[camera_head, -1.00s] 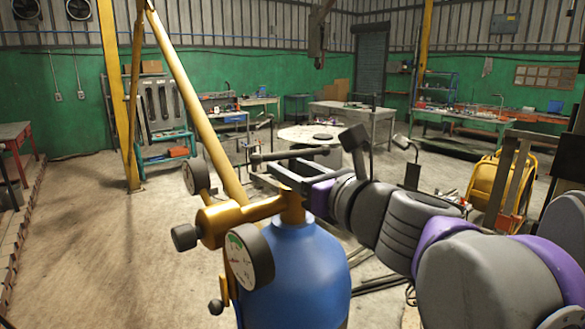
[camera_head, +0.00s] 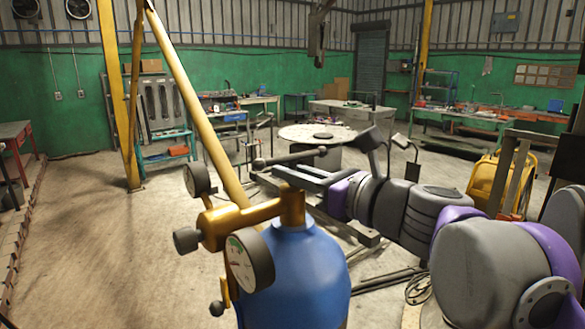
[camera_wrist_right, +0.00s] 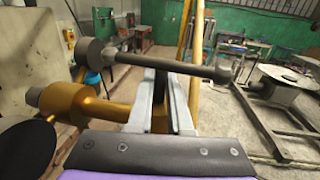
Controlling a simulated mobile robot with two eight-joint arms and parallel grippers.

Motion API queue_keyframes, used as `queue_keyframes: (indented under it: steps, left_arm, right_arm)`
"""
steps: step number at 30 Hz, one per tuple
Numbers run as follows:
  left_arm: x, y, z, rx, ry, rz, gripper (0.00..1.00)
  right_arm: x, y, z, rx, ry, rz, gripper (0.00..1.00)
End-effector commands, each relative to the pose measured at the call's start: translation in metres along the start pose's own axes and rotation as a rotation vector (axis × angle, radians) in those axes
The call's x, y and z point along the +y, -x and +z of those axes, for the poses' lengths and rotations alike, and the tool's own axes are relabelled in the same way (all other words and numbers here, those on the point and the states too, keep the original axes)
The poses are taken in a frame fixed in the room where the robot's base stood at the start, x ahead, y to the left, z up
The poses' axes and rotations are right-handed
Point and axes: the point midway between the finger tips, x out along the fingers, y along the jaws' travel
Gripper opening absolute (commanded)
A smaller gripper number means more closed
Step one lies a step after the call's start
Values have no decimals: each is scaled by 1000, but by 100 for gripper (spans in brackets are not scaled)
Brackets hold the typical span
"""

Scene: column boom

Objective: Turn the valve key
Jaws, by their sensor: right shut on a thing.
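The dark grey valve key (camera_head: 292,157) is a bar with a knob at each end. It sits above the brass valve (camera_head: 292,205) on top of the blue gas cylinder (camera_head: 300,270). My right gripper (camera_head: 283,174) reaches in from the right at the key. In the right wrist view, the key's bar (camera_wrist_right: 185,68) crosses over my fingertips (camera_wrist_right: 160,95), and its dark stem stands between the two fingers, which are shut on it. The brass valve body (camera_wrist_right: 75,103) shows at the left there. My left gripper is out of view.
A round gauge (camera_head: 249,260) sticks out at the front of the valve, with a second gauge (camera_head: 197,180) behind. A yellow sloping pole (camera_head: 195,100) rises behind the cylinder. A round table (camera_head: 318,134) stands further back. The floor at left is clear.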

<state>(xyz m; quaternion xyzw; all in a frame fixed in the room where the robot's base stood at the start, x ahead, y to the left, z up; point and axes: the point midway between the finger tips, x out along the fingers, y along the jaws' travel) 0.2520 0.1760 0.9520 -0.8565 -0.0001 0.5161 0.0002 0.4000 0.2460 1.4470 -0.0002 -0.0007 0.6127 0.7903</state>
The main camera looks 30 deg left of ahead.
Motion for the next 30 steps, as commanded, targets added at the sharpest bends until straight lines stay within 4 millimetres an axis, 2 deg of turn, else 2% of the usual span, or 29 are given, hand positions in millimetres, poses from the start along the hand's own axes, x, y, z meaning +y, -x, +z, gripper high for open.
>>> queue_keyframes:
  steps: [13, 14, 18, 26, 30]
  left_arm:
    - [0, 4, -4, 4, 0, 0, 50]
    - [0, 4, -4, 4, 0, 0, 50]
    - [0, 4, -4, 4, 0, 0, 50]
    - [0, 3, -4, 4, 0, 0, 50]
    - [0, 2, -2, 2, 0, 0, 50]
  right_arm:
    - [0, 1, 1, -1, -3, 56, 0]
    - [0, 1, 1, -1, -3, 56, 21]
    - [0, 1, 1, 0, -2, 56, 46]
    - [0, 1, 0, 0, -2, 56, 46]
    - [-1, 8, 0, 1, -2, 54, 46]
